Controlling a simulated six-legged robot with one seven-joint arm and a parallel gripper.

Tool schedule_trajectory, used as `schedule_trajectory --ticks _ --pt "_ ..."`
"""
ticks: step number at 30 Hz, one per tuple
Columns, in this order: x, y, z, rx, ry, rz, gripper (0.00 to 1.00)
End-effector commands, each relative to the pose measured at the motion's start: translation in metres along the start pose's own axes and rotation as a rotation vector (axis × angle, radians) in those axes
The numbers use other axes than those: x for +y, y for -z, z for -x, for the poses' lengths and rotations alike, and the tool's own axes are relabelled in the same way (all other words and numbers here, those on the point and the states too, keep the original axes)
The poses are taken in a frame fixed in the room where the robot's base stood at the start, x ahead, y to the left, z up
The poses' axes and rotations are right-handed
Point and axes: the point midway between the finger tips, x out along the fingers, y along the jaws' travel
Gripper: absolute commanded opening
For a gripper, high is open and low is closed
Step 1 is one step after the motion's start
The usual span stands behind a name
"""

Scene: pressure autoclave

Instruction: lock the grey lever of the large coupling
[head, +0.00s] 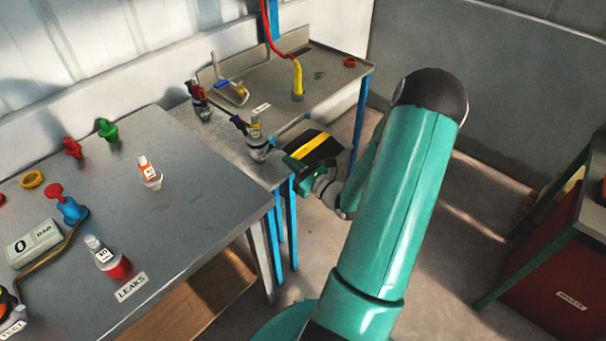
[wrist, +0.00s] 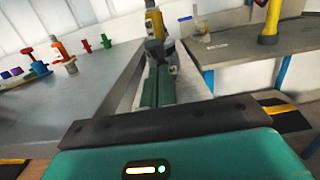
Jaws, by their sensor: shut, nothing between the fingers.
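My gripper (head: 276,156) is at the right edge of the narrow bench, with its fingers together and nothing between them. In the wrist view its two green fingers (wrist: 157,82) lie side by side and point at a grey fitting with a yellow-tagged top (wrist: 154,24). In the head view this fitting (head: 256,129) stands upright just beyond the fingertips, with a dark bar reaching to its upper left. I cannot tell whether they touch. A pale grey bent handle with a blue part (head: 232,90) lies on the rear bench. I cannot tell which part is the large coupling's grey lever.
A yellow nozzle (head: 298,80) with a red hose stands on the rear bench (head: 335,70). Another upright fitting (head: 200,101) is behind the near one. The left table (head: 205,185) holds several coloured knobs and tagged valves. A red bin (head: 560,240) is at right.

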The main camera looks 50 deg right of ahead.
Motion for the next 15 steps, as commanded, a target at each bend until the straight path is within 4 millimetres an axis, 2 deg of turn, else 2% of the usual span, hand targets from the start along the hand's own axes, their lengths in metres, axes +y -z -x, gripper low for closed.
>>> schedule_trajectory --ticks 5,15 --pt "0.0002 -0.011 -0.0104 0.0 0.0 -0.001 0.0" --pt "0.0 -0.0119 -0.0113 0.001 0.0 -0.001 0.0"
